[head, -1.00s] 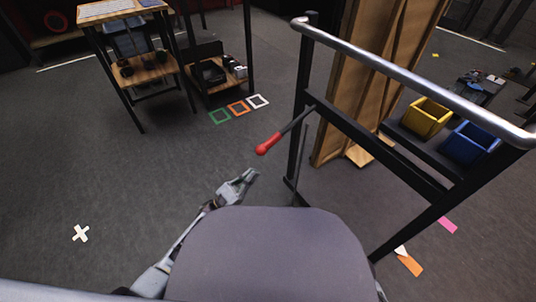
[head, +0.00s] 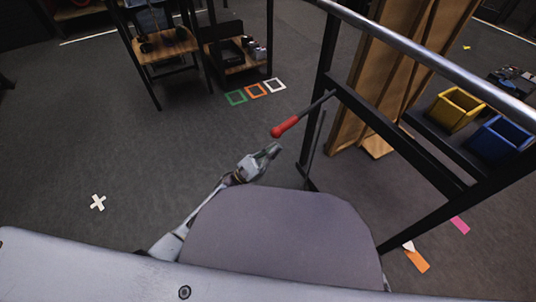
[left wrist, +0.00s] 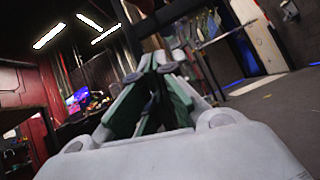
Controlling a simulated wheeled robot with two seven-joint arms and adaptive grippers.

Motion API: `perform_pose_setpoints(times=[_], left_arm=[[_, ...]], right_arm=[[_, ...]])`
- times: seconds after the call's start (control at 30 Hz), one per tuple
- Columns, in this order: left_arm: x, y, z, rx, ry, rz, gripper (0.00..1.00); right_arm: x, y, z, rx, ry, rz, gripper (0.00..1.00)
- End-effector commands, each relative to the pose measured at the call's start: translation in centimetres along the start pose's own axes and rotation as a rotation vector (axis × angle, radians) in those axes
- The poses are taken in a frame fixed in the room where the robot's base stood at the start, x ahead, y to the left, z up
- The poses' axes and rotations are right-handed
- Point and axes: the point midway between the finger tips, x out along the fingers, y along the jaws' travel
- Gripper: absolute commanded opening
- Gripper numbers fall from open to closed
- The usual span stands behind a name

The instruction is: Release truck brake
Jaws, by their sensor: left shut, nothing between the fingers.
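The truck's brake lever (head: 303,114) is a dark rod with a red knob (head: 285,128) at its end. It slants down and left from the black frame of the truck (head: 390,135). My left gripper (head: 272,150) is shut and empty, just below and left of the red knob, apart from it in the head view. In the left wrist view the shut fingers (left wrist: 160,75) point ahead, with the knob not clearly seen. My right gripper is in no view.
The truck has a silver handle bar (head: 430,55), a tall wooden panel, a yellow bin (head: 455,108) and a blue bin (head: 500,138). Floor markers and a white cross (head: 98,202) lie around. A shelf cart (head: 165,45) stands at the back left.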

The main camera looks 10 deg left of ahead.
Motion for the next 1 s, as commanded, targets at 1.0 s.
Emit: perform_pose_setpoints(times=[1.0], left_arm=[[6.3,0.1,3.4,0.001,0.0,0.0,0.0]], right_arm=[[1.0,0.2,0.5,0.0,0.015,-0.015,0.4]])
